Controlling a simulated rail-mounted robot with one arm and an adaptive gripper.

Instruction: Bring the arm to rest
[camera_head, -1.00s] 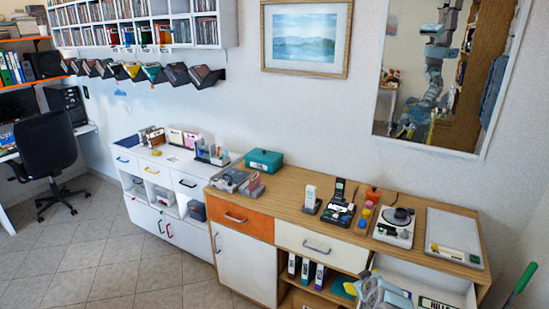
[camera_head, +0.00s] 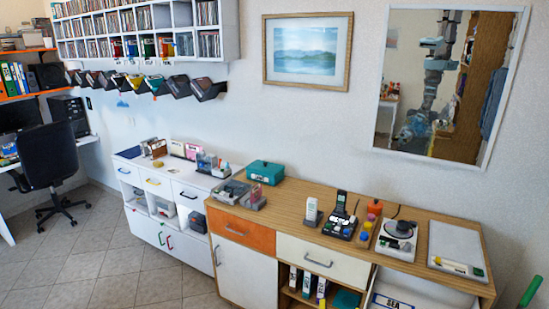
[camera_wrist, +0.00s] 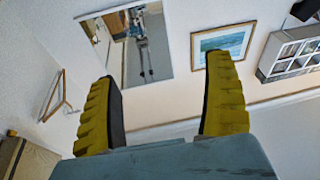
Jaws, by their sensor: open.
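My gripper (camera_wrist: 160,68) shows in the wrist view with its two yellow ribbed fingers wide apart and nothing between them. Behind the fingers are the wall, the mirror (camera_wrist: 150,62) and the framed picture (camera_wrist: 222,42), tilted in this view. In the head view the gripper itself is not clearly visible. My arm shows there as a reflection in the mirror (camera_head: 395,60), standing mostly upright.
A long wooden-topped sideboard (camera_head: 305,190) holds a teal box (camera_head: 265,172), phones and a round-topped device (camera_head: 398,235). A white cabinet (camera_head: 150,205) and an office chair (camera_head: 50,155) stand to the left. Disc shelves (camera_head: 150,25) hang above. The tiled floor (camera_head: 90,265) is clear.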

